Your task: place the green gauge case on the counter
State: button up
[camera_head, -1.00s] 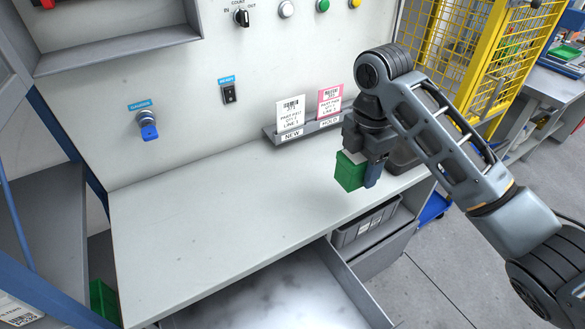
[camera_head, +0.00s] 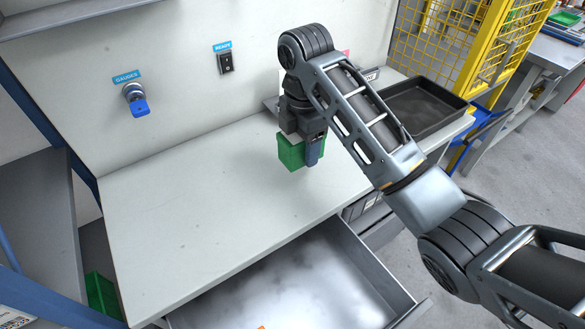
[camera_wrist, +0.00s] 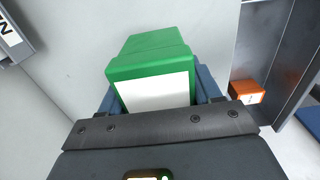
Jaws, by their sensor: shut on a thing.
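The green gauge case (camera_head: 291,151) is held in my gripper (camera_head: 311,150) above the right part of the counter (camera_head: 200,195). In the wrist view the green case (camera_wrist: 150,57), with a white label on its face, sits between my blue fingers, one at each side. My gripper (camera_wrist: 155,95) is shut on it. In the head view the case looks a little above the counter top; I cannot tell the exact gap. The counter's pale surface (camera_wrist: 65,50) also shows below the case in the wrist view.
An open drawer (camera_head: 300,285) juts out below the counter's front, with an orange item (camera_wrist: 247,92) in it. A black tray (camera_head: 425,103) stands at the counter's right end. The blue-tagged key switch (camera_head: 136,99) is on the back panel. The counter's left and middle are clear.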

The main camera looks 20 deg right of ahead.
jog(key=shift+w+a+f+b, duration=0.25)
jog(key=shift+a+f, duration=0.1)
jog(key=shift+a, duration=0.15)
jog(key=shift+w+a+f+b, duration=0.1)
jog(key=shift+a+f+b, duration=0.15)
jog(key=shift+a, duration=0.2)
jog(key=shift+f, duration=1.95)
jog(key=shift+f, duration=0.1)
jog(key=o, duration=1.2)
jog(key=shift+f, duration=0.1)
notch_tip(320, 180, up, 12)
jog(key=p, duration=0.5)
jog(key=shift+p, duration=0.35)
